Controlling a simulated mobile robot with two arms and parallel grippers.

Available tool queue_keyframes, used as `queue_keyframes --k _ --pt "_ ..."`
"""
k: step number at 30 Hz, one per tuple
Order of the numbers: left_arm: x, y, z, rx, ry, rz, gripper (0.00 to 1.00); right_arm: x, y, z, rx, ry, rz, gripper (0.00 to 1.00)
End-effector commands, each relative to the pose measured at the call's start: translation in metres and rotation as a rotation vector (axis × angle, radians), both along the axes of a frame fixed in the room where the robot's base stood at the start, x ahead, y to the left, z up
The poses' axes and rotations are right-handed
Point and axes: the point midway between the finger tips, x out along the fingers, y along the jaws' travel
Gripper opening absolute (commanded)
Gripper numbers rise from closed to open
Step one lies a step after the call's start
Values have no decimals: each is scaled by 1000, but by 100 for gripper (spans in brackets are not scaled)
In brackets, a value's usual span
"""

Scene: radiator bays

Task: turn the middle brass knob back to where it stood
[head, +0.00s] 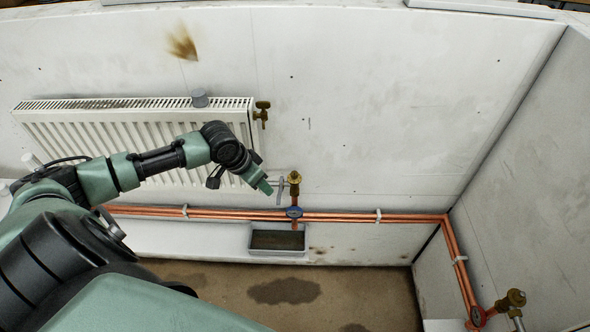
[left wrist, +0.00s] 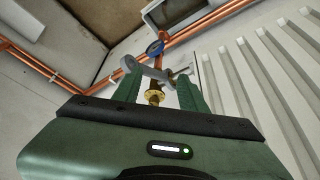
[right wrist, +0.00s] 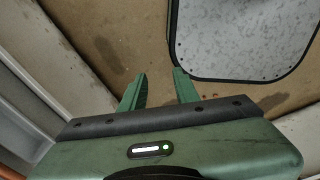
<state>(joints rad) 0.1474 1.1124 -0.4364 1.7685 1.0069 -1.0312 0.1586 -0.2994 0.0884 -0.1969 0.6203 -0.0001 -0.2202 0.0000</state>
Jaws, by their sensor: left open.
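A brass knob (head: 294,178) stands upright on a fitting above the copper pipes in the head view, over a blue valve handle (head: 294,212). My left gripper (head: 268,187) is just left of this knob. In the left wrist view, the brass knob (left wrist: 153,97) appears between the open fingers (left wrist: 158,90), with a grey metal piece behind it. I cannot tell if either finger touches the knob. Other brass knobs are at the radiator's right end (head: 262,112) and at lower right (head: 514,298). My right gripper (right wrist: 160,86) is open and empty, outside the head view.
A white radiator (head: 150,125) hangs behind my left arm. Copper pipes (head: 350,217) run along the wall and turn at the right corner. A grey tray (head: 277,252) lies below the blue handle. The stained floor and a speckled grey panel (right wrist: 240,35) are below my right gripper.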

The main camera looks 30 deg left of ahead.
Motion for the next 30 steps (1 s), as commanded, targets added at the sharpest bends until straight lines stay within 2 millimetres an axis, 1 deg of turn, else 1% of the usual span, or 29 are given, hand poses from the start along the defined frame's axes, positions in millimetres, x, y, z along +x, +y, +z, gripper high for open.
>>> queue_keyframes --k 1,5,9,15,16,18,21,24,30 --pt "10 -4 4 -5 -4 1 42 0 -2 5 -2 1 1 31" --pt "35 -10 5 -6 -5 1 42 0 -2 15 -2 1 1 31" --pt "65 -17 5 -5 -3 2 42 -1 4 25 4 1 -1 31" --pt "104 -27 5 -3 -2 0 42 -1 12 37 14 1 -2 31" --pt "107 -27 2 -2 -1 -1 42 -1 13 38 15 1 -2 31" --pt "109 -27 -15 -2 4 1 42 -1 14 39 16 1 -1 31" --pt "114 -28 -28 -2 2 1 42 -1 13 41 16 1 -1 31" --pt "118 -29 -37 -2 0 1 42 -1 13 41 16 1 -1 31" --pt "121 -30 -46 0 0 -2 42 -1 11 42 13 1 0 31"
